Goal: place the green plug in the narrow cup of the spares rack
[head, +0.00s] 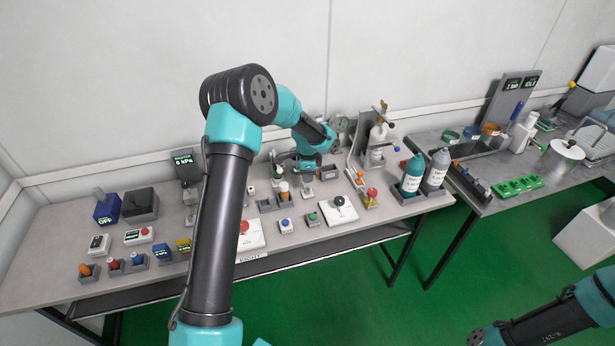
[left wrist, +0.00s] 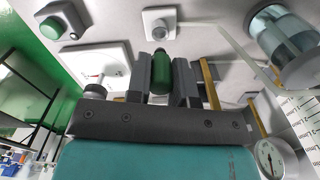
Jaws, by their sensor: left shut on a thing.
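The green plug (left wrist: 162,74) is in the left wrist view, between the two grey fingers of my left gripper (left wrist: 161,80), which is shut on it. In the head view my left gripper (head: 305,178) points down over the back middle of the bench; the plug is too small to make out there. Just past the plug in the wrist view is a small white block with a round grey top (left wrist: 160,23); I cannot tell whether the plug touches it. I cannot make out for sure which holder is the spares rack or its narrow cup.
A white plate with a dark knob (head: 338,208) and a green button box (head: 312,219) stand near the bench's front. Two bottles (head: 412,175) stand to the right. Small holders with colored plugs (head: 87,271) are at front left. A pressure gauge (left wrist: 270,158) is close by.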

